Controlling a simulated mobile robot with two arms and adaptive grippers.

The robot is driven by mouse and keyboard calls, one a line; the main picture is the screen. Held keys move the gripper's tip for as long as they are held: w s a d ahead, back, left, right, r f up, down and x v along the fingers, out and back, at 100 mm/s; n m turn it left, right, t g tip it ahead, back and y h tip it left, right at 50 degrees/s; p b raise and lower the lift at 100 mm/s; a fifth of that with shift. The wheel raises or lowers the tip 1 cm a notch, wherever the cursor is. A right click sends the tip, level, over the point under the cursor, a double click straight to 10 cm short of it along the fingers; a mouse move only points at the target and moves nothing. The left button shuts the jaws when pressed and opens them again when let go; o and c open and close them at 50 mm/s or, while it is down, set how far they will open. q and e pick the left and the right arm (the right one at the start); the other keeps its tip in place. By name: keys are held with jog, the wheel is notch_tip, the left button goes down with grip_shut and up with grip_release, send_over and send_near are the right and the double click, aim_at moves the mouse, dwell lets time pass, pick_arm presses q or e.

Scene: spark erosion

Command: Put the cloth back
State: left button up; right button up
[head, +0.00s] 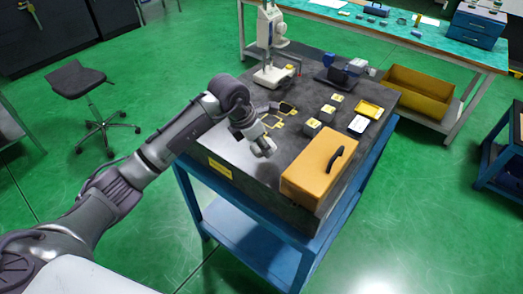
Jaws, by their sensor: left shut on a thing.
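My left gripper (264,147) is above the front left part of the dark table top (233,148), left of the orange case. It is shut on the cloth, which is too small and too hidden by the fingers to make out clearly. Yellow outline marks (271,124) lie on the table just beyond the gripper. A small dark item (287,107) lies near them. My right gripper is not in view.
The orange case (318,167) with a black handle stands at the front right. Small grey blocks (312,127) and a yellow tray (369,108) lie behind it. A white stand (270,45) is at the back. A yellow bin (417,92) is beyond the table.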

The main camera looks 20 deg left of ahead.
aim_at(261, 161)
pick_arm(q)
jog(key=shift+f, duration=0.35)
notch_tip(261, 161, down, 3)
jog(key=shift+f+p, duration=0.1)
jog(key=shift+p, duration=0.75)
jog(key=shift+f, duration=0.1)
jog(key=shift+f+b, duration=0.2)
jog(key=shift+b, duration=0.1)
jog(key=o, duration=0.8)
jog(key=shift+o, duration=1.6)
